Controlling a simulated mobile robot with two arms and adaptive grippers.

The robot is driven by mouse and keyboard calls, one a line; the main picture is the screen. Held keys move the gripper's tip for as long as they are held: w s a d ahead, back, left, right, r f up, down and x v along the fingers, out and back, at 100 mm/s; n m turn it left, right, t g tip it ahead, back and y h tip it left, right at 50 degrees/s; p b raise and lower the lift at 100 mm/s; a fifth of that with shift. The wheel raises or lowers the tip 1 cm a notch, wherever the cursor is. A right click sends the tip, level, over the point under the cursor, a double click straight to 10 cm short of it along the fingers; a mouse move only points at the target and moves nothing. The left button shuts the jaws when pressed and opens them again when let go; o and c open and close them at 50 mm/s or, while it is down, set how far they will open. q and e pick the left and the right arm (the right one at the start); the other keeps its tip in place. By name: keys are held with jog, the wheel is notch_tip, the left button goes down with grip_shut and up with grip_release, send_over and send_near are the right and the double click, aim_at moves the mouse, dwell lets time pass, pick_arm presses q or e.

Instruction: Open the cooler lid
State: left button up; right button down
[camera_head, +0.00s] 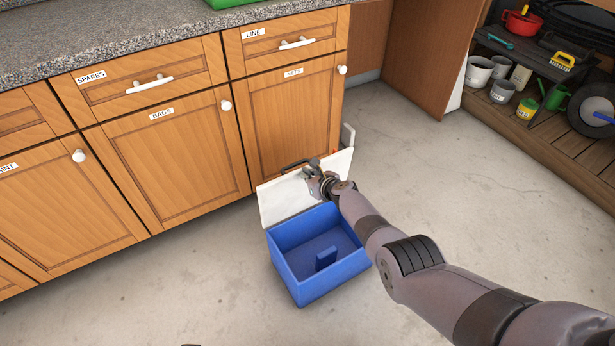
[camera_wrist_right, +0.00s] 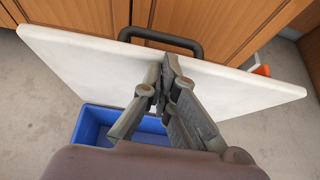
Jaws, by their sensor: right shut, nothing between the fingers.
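The cooler is a blue box (camera_head: 310,290) on the concrete floor in front of the cabinets. Its white lid (camera_head: 278,201) stands raised at the cabinet side of the box, and the open inside shows a small blue block-like part. My right gripper (camera_head: 312,170) is shut and empty at the inner face of the lid; whether it touches cannot be told. In the right wrist view the gripper (camera_wrist_right: 165,70) is in front of the white lid (camera_wrist_right: 90,70), below the dark handle (camera_wrist_right: 160,40) at the lid's far edge. The blue box (camera_wrist_right: 90,125) shows below.
Wooden cabinets (camera_head: 170,165) with white knobs stand close behind the lid, under a granite counter (camera_head: 110,40). A wooden shelf (camera_head: 570,145) with pots and cans is at the upper right. The floor (camera_head: 440,200) between is clear.

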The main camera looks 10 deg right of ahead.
jog(key=shift+s+d, duration=0.1)
jog(key=shift+d, duration=0.05)
jog(key=s+d, duration=0.4)
jog(key=s, duration=0.8)
jog(key=shift+d+r, duration=0.15)
jog(key=shift+r, duration=0.15)
